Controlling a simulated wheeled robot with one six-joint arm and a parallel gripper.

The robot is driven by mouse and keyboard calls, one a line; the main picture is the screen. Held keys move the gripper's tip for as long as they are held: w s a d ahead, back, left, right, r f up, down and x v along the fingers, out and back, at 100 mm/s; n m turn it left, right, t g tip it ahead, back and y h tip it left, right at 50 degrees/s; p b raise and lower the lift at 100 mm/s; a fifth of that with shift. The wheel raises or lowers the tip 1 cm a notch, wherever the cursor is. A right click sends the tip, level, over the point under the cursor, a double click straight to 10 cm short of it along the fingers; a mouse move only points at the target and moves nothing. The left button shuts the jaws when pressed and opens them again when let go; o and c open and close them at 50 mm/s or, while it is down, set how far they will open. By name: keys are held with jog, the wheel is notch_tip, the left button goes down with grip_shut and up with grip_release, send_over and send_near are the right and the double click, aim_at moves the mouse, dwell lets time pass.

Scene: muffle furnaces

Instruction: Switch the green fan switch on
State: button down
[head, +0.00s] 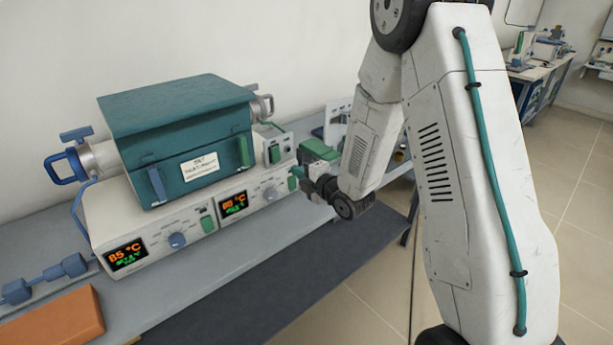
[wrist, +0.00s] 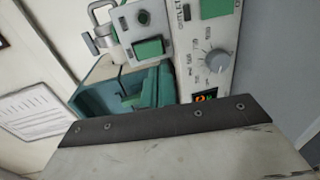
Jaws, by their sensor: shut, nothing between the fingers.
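Several green switches show on the furnace, and I cannot read which one is marked as the fan. One sits on a small grey box (head: 281,146) at the furnace's right end; this green switch (head: 275,154) also shows in the wrist view (wrist: 149,49). Another green switch (head: 292,183) is on the right control panel, and a third (head: 207,224) is on the left panel. My gripper (head: 300,173) is shut and empty, close in front of the small box and the right panel's switch. Whether it touches either is unclear. The fingers do not show in the wrist view.
The teal furnace (head: 180,130) stands on a white control base with two lit displays and dials (head: 177,240). A blue handle (head: 65,168) sticks out at left. An orange block (head: 55,318) lies at the bench's front left. The grey bench (head: 185,290) is clear in front.

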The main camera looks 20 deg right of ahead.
aim_at(277, 161)
jog(key=x, duration=0.8)
jog(key=shift+a, duration=0.1)
